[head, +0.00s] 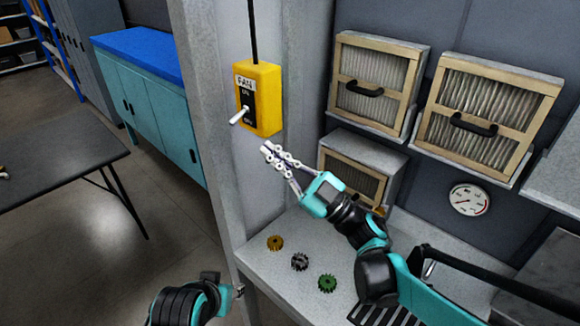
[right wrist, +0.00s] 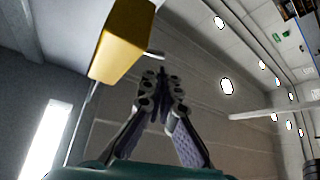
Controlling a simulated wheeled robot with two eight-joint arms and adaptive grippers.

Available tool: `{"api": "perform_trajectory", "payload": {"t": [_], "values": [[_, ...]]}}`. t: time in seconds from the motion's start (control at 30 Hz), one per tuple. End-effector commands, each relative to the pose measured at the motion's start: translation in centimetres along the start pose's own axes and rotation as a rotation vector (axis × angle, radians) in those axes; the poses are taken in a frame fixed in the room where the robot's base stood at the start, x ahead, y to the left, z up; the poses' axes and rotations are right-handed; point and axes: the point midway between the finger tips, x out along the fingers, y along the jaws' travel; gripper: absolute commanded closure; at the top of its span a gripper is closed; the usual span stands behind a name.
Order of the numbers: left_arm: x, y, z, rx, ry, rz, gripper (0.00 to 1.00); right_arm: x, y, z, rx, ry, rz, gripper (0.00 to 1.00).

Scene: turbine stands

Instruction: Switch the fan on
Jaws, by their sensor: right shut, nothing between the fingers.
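The yellow fan switch box (head: 262,98) is fixed to the grey pillar, with a dark plate marked FAN, ON and OFF. Its white lever (head: 238,116) sticks out to the left and points down toward the OFF mark. My right gripper (head: 266,150) is shut and empty, just below the box and apart from the lever. In the right wrist view the yellow box (right wrist: 122,42) is at the upper left, beyond the shut fingers (right wrist: 160,75). The lever tip (right wrist: 155,55) shows just past the fingertips. My left gripper (head: 238,290) is low in the head view, its fingers barely visible.
Framed filters with black handles (head: 375,82) stand on shelves to the right, near a round gauge (head: 469,199). Several small gears (head: 300,262) lie on the grey bench below my right arm. A black cable runs up from the box.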

Motion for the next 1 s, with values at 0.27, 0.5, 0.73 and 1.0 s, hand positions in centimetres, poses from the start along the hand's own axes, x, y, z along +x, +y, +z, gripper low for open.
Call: {"api": "perform_trajectory", "payload": {"t": [0.27, 0.5, 0.73, 1.0], "values": [[0.2, 0.0, 0.1, 0.0, 0.0, 0.0, 0.6, 5.0, -0.1, 0.0, 0.001, 0.001, -0.002, 1.0], [0.2, 0.0, 0.1, 0.0, 0.0, 0.0, 0.6, 6.5, 0.0, 0.0, 0.0, 0.001, 0.0, 1.0], [0.2, 0.0, 0.1, 0.0, 0.0, 0.0, 0.6, 6.5, 0.0, 0.0, 0.0, 0.0, 0.001, 1.0], [0.2, 0.0, 0.1, 0.0, 0.0, 0.0, 0.6, 6.6, 0.0, -0.1, 0.016, 0.0, 0.011, 1.0]]}}
